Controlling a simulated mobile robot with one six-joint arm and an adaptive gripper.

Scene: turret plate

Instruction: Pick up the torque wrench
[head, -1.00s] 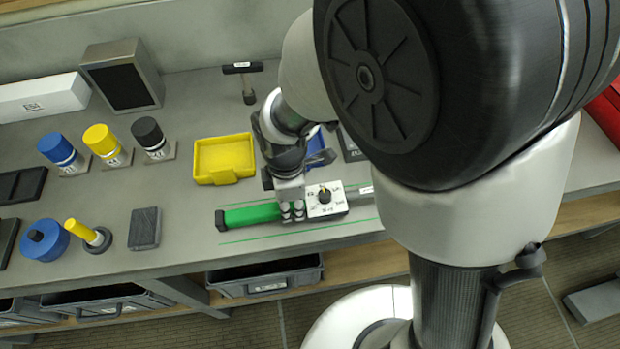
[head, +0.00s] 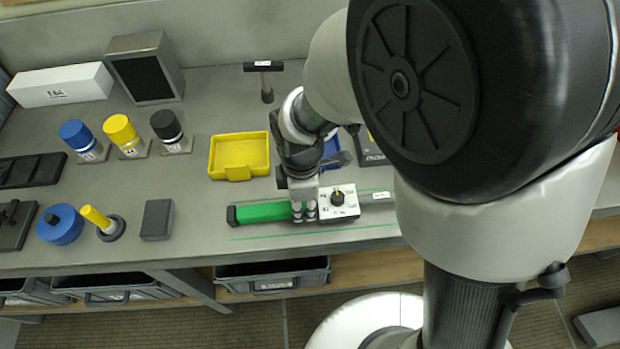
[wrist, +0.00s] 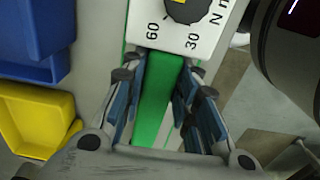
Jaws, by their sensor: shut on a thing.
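The torque wrench lies lengthwise along the front of the bench, between thin green lines. It has a green handle (head: 262,212) and a white dial box with a dark knob (head: 338,202). In the wrist view, the green handle (wrist: 154,112) runs between my fingers, and the dial box (wrist: 196,38) with "60" and "30" is just ahead. My gripper (head: 303,212) points down and is shut on the handle beside the dial box; it also shows in the wrist view (wrist: 160,88). I cannot tell whether the wrench is clear of the bench.
A yellow tray (head: 240,174) and a partly hidden blue tray (head: 331,150) lie behind the wrench. Blue, yellow and black-capped cylinders (head: 122,132) stand left. A dark grey block (head: 157,219) is left of the handle.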

